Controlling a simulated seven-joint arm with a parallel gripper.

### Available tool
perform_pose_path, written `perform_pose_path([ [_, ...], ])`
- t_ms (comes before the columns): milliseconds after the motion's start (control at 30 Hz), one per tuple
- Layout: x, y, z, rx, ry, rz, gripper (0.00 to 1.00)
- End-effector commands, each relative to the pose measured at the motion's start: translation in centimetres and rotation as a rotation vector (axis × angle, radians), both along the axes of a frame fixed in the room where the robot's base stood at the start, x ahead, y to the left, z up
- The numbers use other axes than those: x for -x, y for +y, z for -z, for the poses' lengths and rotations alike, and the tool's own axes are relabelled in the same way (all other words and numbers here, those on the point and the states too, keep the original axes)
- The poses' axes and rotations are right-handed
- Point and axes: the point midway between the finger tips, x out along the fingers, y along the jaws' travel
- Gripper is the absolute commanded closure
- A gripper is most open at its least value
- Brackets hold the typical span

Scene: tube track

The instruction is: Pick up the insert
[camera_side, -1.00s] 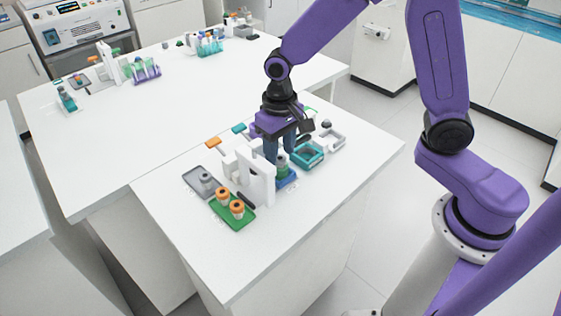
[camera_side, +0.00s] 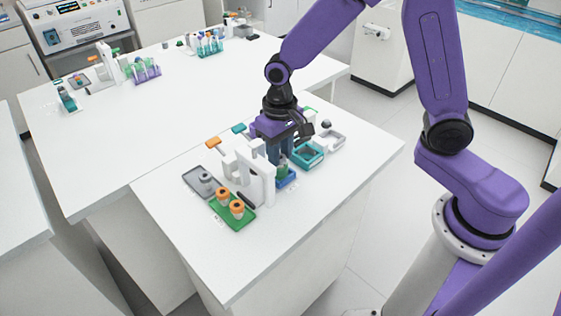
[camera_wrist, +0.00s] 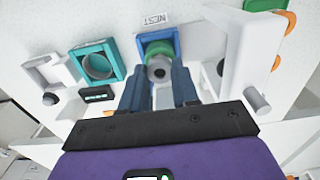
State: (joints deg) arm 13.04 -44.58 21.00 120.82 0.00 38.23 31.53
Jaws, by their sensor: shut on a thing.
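My gripper (camera_side: 283,155) points down over the blue nest tray (camera_side: 288,181), just behind the white upright stand. In the wrist view my gripper (camera_wrist: 160,78) has its fingers closed around a small grey round piece with a dark centre (camera_wrist: 159,71), which looks like the insert. A green round body (camera_wrist: 158,48) shows just beyond it, within the square blue nest (camera_wrist: 143,40) beside the NEST label. In the side view the green body (camera_side: 282,170) stands at the nest. I cannot tell whether the grey piece still touches it.
A teal square holder (camera_side: 308,154) and a white open holder (camera_side: 331,138) are close on the right. The white stand (camera_side: 263,182) is close in front. A green tray (camera_side: 240,220) with orange-topped pieces and a grey tray (camera_side: 196,172) are at left. The table front is clear.

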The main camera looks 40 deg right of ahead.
Motion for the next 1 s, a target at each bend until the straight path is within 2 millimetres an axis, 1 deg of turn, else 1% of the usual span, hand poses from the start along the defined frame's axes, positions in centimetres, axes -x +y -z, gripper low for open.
perform_pose_path([
  [700,-0.1,0.0,-4.8,-0.001,-0.002,0.000,0.90],
  [833,0.0,0.0,-5.3,-0.001,-0.002,0.000,0.90],
  [1000,0.0,0.0,-5.4,0.000,-0.001,0.000,0.90],
])
